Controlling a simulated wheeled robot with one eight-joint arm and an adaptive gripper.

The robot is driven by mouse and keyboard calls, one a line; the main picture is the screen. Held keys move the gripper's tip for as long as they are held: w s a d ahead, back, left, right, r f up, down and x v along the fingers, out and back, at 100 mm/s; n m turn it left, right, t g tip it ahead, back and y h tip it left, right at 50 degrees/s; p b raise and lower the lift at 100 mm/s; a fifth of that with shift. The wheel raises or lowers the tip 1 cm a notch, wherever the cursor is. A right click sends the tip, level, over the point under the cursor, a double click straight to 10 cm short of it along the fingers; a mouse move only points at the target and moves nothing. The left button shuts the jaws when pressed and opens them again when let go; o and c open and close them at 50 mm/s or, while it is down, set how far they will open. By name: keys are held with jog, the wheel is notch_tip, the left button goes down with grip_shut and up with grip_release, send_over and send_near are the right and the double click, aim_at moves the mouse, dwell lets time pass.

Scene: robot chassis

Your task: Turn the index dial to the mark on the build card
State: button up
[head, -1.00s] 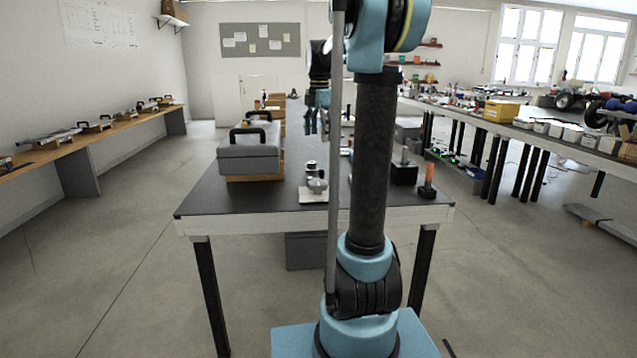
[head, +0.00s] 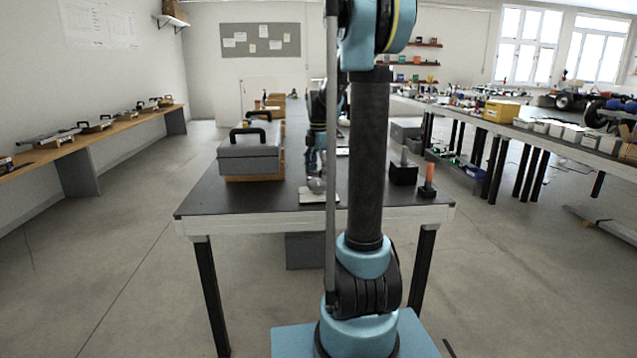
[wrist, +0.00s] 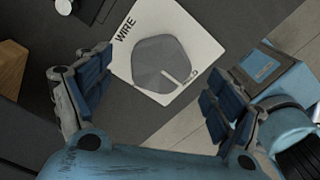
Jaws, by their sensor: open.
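The index dial is a grey, many-sided knob (wrist: 160,65) with a pale pointer line, on a square white plate (wrist: 128,70) marked "WIRE". Smaller lettering by the pointer end is too small to read. In the head view the dial (head: 317,186) and plate (head: 312,198) lie near the bench's front edge. My gripper (wrist: 156,72) is open above the dial, with one finger on each side in the wrist view; I see no contact. In the head view my gripper (head: 314,168) hangs just over the dial. I cannot make out the build card.
A grey toolbox (head: 248,160) on a wooden base stands left of the dial on the dark bench (head: 240,198). A black block (head: 403,174) and an orange-topped post (head: 428,180) stand to the right. Bare bench lies around the plate.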

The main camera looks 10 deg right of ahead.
aim_at(319, 182)
jog(key=shift+f, duration=1.75)
jog(key=c, duration=1.1)
